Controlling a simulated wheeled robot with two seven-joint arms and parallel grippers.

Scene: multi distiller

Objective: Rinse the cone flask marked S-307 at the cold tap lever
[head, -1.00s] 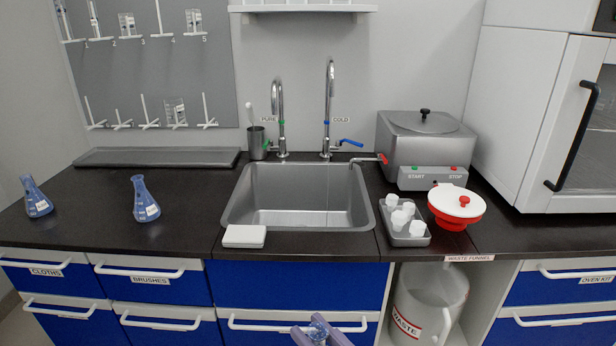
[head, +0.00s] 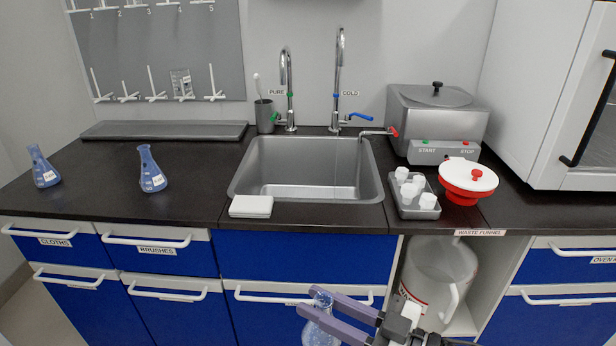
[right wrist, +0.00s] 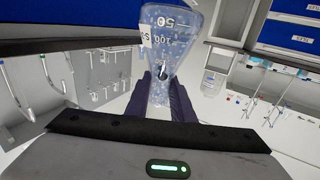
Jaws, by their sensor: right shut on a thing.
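My right gripper (head: 322,304) is shut on the neck of a clear cone flask (head: 319,333), low in front of the sink cabinet. In the right wrist view the same flask (right wrist: 172,35) shows speckles, volume marks and part of a white label that I cannot read in full. The dark fingers (right wrist: 165,98) close around its neck. The cold tap (head: 338,75) stands behind the sink (head: 300,192), with its blue lever (head: 361,117) pointing right. Two bluish cone flasks, a left one (head: 42,166) and a nearer one (head: 150,170), stand upright on the counter. My left gripper is out of view.
The pure tap (head: 286,85) stands left of the cold one. A white pad (head: 251,206) lies at the sink's front left. A tray of white cups (head: 419,212), a red-and-white waste funnel (head: 467,178) and a steel bath (head: 437,115) stand right. The counter between flasks and sink is clear.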

